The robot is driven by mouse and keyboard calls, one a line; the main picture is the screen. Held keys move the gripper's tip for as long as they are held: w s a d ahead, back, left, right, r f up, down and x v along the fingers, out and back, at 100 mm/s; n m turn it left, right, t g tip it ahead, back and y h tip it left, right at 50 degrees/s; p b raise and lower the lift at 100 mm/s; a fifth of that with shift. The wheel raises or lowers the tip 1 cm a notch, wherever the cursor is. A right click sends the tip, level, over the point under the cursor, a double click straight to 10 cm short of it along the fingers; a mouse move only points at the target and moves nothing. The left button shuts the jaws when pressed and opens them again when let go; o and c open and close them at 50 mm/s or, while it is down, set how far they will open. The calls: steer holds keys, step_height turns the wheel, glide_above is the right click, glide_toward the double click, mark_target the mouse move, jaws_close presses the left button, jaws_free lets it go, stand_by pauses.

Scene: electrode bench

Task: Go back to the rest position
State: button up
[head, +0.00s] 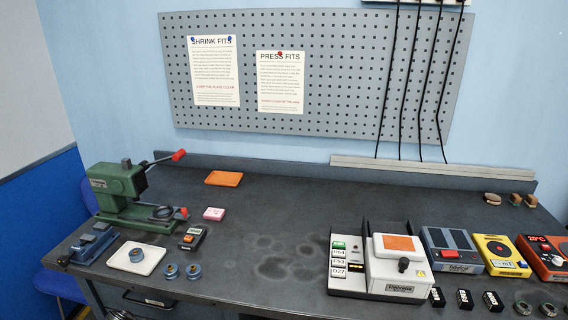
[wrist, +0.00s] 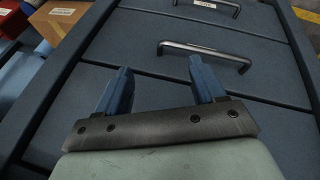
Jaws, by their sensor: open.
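My gripper (wrist: 158,78) shows in the wrist view with its two blue fingers spread apart and nothing between them. It is in front of a dark blue drawer cabinet (wrist: 130,55) with metal handles. In the head view my gripper does not clearly show; only a small grey metallic part is visible at the bottom left edge.
The dark bench (head: 250,200) holds a green press (head: 118,190), a blue vise (head: 93,243), a white tray (head: 118,259), an orange tray (head: 224,178) and a white device (head: 395,268). Coloured boxes (head: 452,250) stand at the right. The bench middle is clear.

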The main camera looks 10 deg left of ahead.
steer(key=d+f+m+t, duration=0.15)
steer(key=d+f, duration=0.35)
steer(key=f, duration=0.7)
steer(key=d+f+n+t, duration=0.15)
steer(key=d+f, duration=0.25)
steer(key=f, duration=0.8)
steer(key=w+d+f+m+g+h, duration=0.1)
steer(key=w+d+f, duration=0.1)
steer(key=d, duration=0.7)
steer(key=w+d+f+m+h, duration=0.1)
steer(key=w+d+f, duration=0.1)
steer(key=d, duration=0.6)
steer(key=s+d+g+h, duration=0.1)
steer(key=s+d+g, duration=0.25)
steer(key=d, duration=0.95)
steer(key=s+d+g+h, duration=0.15)
steer(key=d+g, duration=0.25)
steer(key=d, duration=0.9)
steer(key=s+d+r+g+y, duration=0.2)
steer(key=s+d, duration=0.4)
steer(key=s, duration=0.3)
steer(key=s+d+r+m+g+y, duration=0.1)
steer(key=s+d+r+g+y, duration=0.2)
steer(key=s+d, duration=0.4)
steer(key=shift+s+g+y, duration=0.45)
steer(key=shift+s+y, duration=0.3)
steer(key=shift+s, duration=0.2)
